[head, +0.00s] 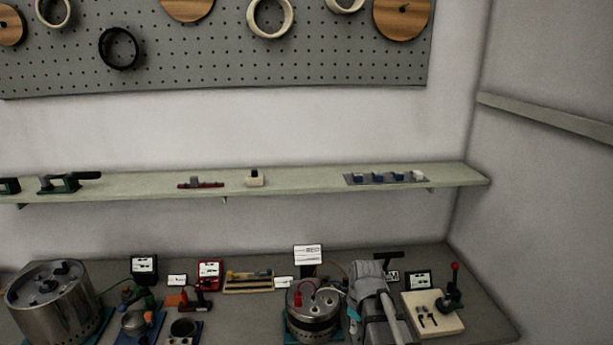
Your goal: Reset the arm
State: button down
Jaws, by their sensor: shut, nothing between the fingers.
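I cannot make out my gripper or its fingers in the head view. The task names no object apart from the arm. A grey bulky shape with a pale tube and a small light-blue patch rises from the bottom edge, right of centre. I cannot tell whether it is part of my arm.
A bench (235,312) holds a large steel drum (52,305), a smaller steel pot (312,318), several small devices and a beige block with a red-knobbed lever (432,312). A narrow shelf (300,183) crosses above it. A pegboard (200,60) with rings hangs higher. A wall stands right.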

jog(key=s+d+m, duration=0.3)
jog(key=s+m, duration=0.5)
jog(key=m, duration=0.3)
jog(key=shift+d+h, duration=0.4)
